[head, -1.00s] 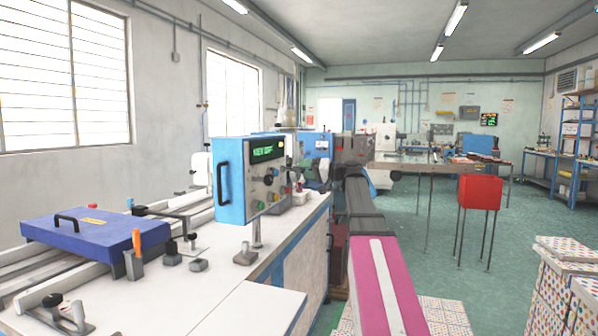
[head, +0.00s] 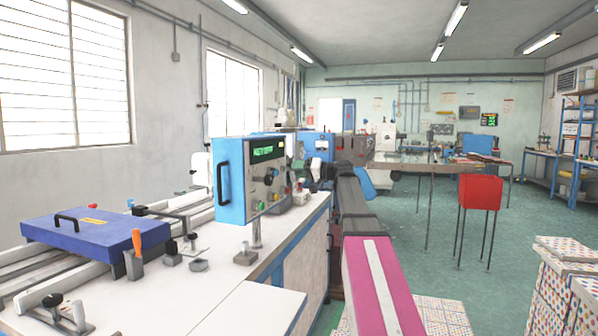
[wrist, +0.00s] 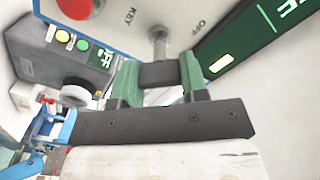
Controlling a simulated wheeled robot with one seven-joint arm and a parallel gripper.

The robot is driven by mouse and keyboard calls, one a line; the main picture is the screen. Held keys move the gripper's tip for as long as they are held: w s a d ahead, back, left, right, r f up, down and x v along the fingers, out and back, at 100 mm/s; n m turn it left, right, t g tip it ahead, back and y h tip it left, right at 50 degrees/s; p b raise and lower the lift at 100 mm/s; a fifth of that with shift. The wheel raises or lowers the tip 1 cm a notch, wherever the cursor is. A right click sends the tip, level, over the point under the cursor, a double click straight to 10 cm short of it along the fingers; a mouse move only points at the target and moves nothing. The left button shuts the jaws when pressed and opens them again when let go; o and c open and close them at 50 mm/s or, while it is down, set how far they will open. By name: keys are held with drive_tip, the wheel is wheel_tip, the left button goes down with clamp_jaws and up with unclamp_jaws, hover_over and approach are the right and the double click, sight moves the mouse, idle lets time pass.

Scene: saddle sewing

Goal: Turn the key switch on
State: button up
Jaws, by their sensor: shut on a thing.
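The key switch (wrist: 158,42) sits on a pale panel in the wrist view, with the word KEY to its left and OFF to its right. My gripper (wrist: 160,76) has green fingers on either side of the dark key head (wrist: 158,74) and is shut on it. The key's shaft reaches up to the panel. In the head view, the blue control box (head: 231,186) has a green-lit display (head: 266,151) whose text is too small to read surely. My arm reaches to the right of this box; the key and fingertips cannot be made out there.
A red button (wrist: 78,6) and a grey box with coloured buttons and a white knob (wrist: 76,95) are close to my gripper. A white bench (head: 190,300) carries a blue plate (head: 95,236) and small tools.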

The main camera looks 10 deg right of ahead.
drive_tip(key=shift+m, duration=0.3)
drive_tip(key=m, duration=0.9)
drive_tip(key=shift+f, duration=0.1)
drive_tip(key=m, duration=0.4)
drive_tip(key=shift+m, duration=2.1)
drive_tip(key=o, duration=0.9)
